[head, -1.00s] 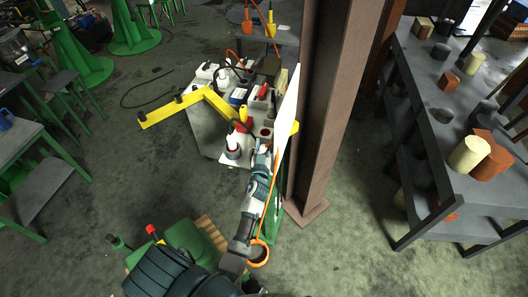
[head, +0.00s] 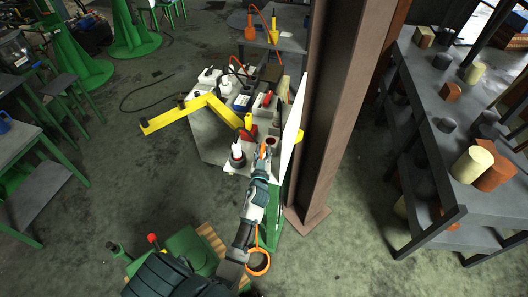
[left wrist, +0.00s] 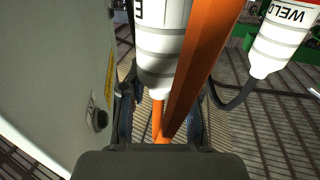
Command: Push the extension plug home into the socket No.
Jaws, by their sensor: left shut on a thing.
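My left gripper (head: 262,155) is beside the edge of the upright white panel (head: 291,140), above the small tool table. In the left wrist view its dark fingers (left wrist: 160,118) are shut around a slim orange piece (left wrist: 157,122), which I take for the extension plug or its cord. A dark round fitting (left wrist: 97,118), perhaps the socket, sits on the pale panel to the left of the fingers. The orange piece appears apart from it. My right gripper is out of view.
A yellow bracket (head: 185,112) reaches left from the tool table. A brown steel column (head: 335,110) rises right of the panel. An orange ring (head: 258,262) hangs near my forearm.

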